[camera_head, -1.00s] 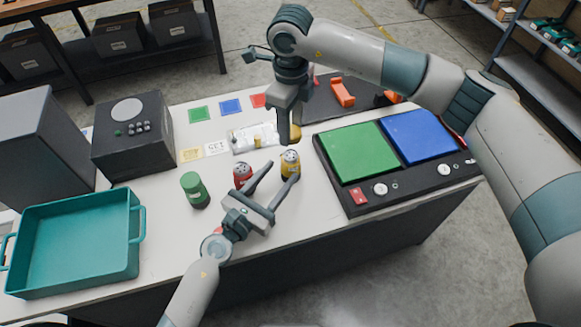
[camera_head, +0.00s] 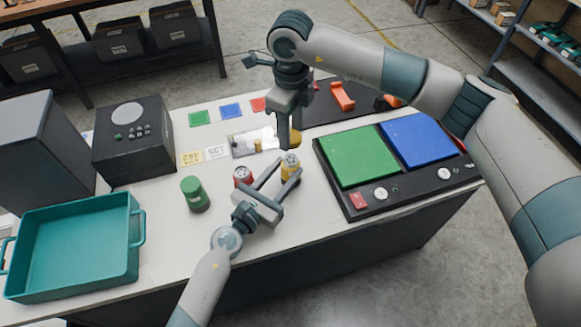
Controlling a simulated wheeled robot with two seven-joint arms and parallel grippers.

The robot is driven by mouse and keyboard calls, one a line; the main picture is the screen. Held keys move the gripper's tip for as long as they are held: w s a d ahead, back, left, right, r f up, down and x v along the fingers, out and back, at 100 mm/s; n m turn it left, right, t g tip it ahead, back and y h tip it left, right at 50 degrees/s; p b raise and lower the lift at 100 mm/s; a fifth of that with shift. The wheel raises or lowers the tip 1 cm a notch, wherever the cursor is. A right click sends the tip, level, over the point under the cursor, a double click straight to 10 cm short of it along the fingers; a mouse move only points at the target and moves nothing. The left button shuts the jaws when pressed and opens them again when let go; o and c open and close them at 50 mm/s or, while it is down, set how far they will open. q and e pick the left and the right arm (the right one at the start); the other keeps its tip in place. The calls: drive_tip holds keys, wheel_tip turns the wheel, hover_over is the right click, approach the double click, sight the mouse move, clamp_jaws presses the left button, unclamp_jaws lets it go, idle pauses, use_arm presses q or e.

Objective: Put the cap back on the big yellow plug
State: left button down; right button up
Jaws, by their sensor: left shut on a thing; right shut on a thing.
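The big yellow plug (camera_head: 289,164) stands upright on the table, its top with dark holes uncovered. My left gripper (camera_head: 289,167) reaches in from the front and is shut on it, one finger on each side. My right gripper (camera_head: 294,135) points down just above and behind the plug. It is shut on the yellow cap (camera_head: 295,141), which is partly hidden by the fingers. The cap appears apart from the plug, though the gap is hard to judge.
A red plug (camera_head: 242,175) stands just left of my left gripper, and a green one (camera_head: 195,194) farther left. A teal tray (camera_head: 137,240) is at front left. A dark panel with green and blue pads (camera_head: 358,155) lies close on the right.

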hover_over(290, 159)
drive_tip(key=shift+w+f, duration=0.1)
drive_tip(key=shift+f, duration=2.4)
drive_tip(key=shift+d+f, duration=0.1)
drive_tip(key=shift+f, duration=0.8)
drive_tip(key=shift+f, duration=0.55)
